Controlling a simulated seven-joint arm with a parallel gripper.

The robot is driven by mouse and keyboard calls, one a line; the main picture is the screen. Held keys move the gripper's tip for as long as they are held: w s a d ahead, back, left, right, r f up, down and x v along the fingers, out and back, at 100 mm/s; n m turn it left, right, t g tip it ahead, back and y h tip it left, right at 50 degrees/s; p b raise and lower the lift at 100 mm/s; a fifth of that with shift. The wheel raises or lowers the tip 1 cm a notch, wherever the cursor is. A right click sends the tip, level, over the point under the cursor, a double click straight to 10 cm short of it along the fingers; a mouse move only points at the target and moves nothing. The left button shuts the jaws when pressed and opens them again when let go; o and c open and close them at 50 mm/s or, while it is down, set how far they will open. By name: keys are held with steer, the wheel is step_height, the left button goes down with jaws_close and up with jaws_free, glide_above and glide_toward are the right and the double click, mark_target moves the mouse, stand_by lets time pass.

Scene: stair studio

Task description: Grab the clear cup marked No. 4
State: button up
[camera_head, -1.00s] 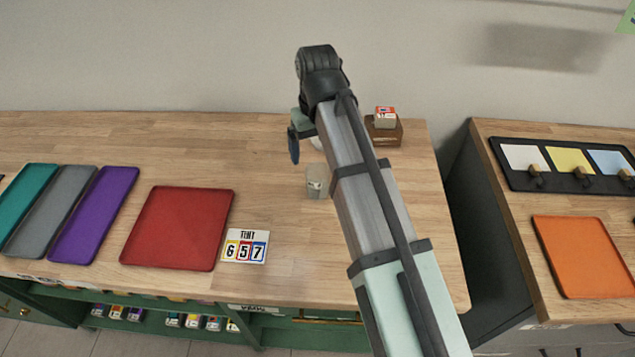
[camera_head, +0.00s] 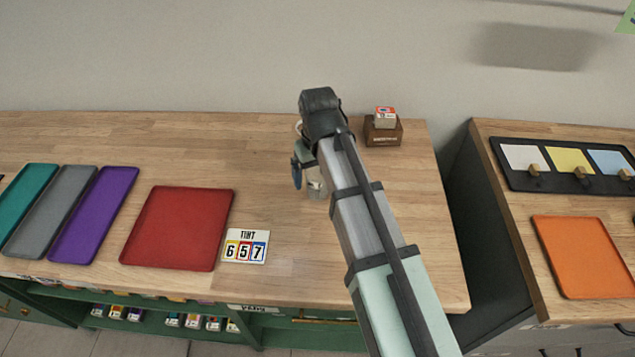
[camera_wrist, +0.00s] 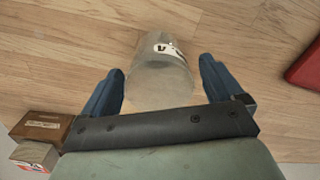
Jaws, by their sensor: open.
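The clear cup (camera_wrist: 160,80) stands between the two blue fingers of my gripper (camera_wrist: 161,66) in the wrist view, with a gap on either side. A white label with dark print shows on its far side; I cannot read the number for certain. My gripper is open and holds nothing. In the head view the cup (camera_head: 316,188) is partly hidden by my arm, just beside the one blue finger that shows (camera_head: 297,170).
A wooden block holder (camera_head: 383,132) with a small box stands at the back right. A number card (camera_head: 246,246) and a red tray (camera_head: 178,228) lie to the left. A pale rounded thing (camera_head: 298,127) shows partly behind my wrist. Bare wood surrounds the cup.

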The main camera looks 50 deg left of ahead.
steer(key=shift+f, duration=0.1)
steer(key=c, duration=1)
steer(key=shift+c, duration=0.2)
